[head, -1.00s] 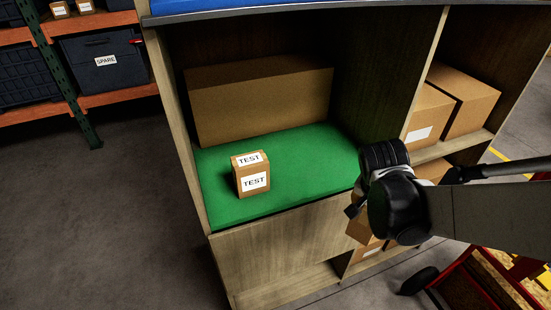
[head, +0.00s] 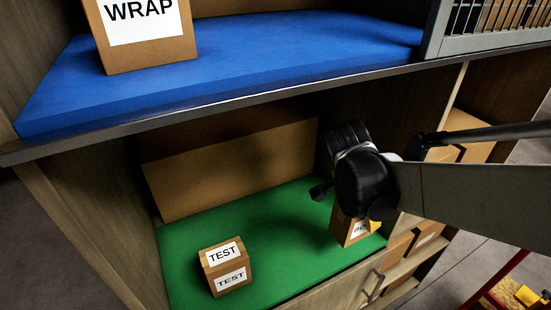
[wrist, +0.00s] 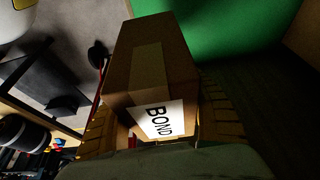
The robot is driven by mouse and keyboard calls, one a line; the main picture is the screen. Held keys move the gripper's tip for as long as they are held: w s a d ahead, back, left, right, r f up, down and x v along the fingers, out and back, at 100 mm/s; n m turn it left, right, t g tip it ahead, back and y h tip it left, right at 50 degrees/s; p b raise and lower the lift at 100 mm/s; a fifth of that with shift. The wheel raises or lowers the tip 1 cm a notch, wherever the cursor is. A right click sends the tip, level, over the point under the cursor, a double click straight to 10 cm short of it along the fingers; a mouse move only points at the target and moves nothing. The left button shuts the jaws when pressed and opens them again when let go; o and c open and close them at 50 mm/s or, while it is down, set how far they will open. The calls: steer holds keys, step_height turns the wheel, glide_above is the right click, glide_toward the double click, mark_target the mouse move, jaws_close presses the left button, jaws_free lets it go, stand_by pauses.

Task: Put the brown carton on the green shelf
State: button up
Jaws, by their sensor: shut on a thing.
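A brown carton (head: 347,230) with a white label hangs below my wrist at the right side of the green shelf (head: 282,222). In the wrist view the carton (wrist: 150,65) fills the middle and its label reads BOND. My gripper (wrist: 165,125) is shut on it, with a yellowish finger on each side. In the head view my wrist hides the carton's top. The green shelf (wrist: 235,28) shows beyond the carton in the wrist view. I cannot tell whether the carton touches the shelf.
A small TEST carton (head: 226,268) stands on the left front of the green shelf, and a long brown box lies at the back (head: 230,165). A blue shelf (head: 260,50) with a WRAP carton (head: 150,50) is above. The green middle is clear.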

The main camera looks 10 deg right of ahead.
steer(key=shift+w+a+f+b, duration=0.7)
steer(key=shift+w+a+f, duration=0.35)
steer(key=shift+f, duration=0.5)
steer(key=shift+w+a+f+b, duration=0.75)
steer(key=shift+a+f, duration=0.55)
steer(key=shift+f, duration=0.3)
steer(key=shift+w+a+f+b, duration=0.6)
steer(key=shift+w+a+f, duration=0.5)
steer(key=shift+f, duration=0.45)
steer(key=shift+s, duration=0.15)
steer(key=shift+f, duration=0.2)
steer(key=o, duration=1.4)
steer(key=shift+c, duration=0.2)
steer(key=shift+o, duration=0.2)
steer(key=shift+r, duration=0.15)
